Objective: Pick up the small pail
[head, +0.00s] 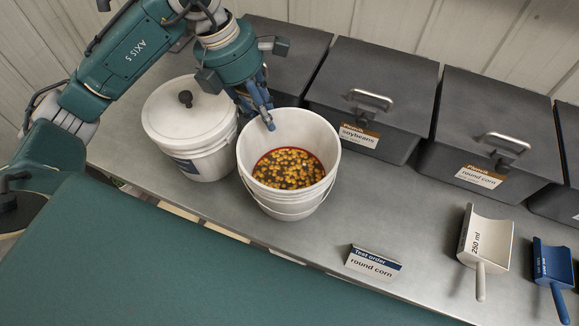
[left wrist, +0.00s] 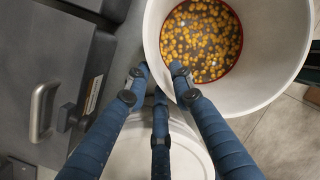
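An open white pail (head: 302,205) stands upright on the metal bench, holding mixed yellow and dark seeds (head: 289,168). It also shows in the left wrist view (left wrist: 282,75). A white lidded pail (head: 187,117) with a dark knob stands close on its left. The label does not show which pail is the small one. My left gripper (head: 261,108) points down at the open pail's left back rim, with a fingertip over the opening. Its blue fingers (left wrist: 158,82) overlap the rim in the wrist view; I cannot tell whether they grip it. My right gripper is not in view.
Dark lidded bins marked soybeans (head: 373,90) and round corn (head: 495,125) line the back. Bench between card and bins is clear.

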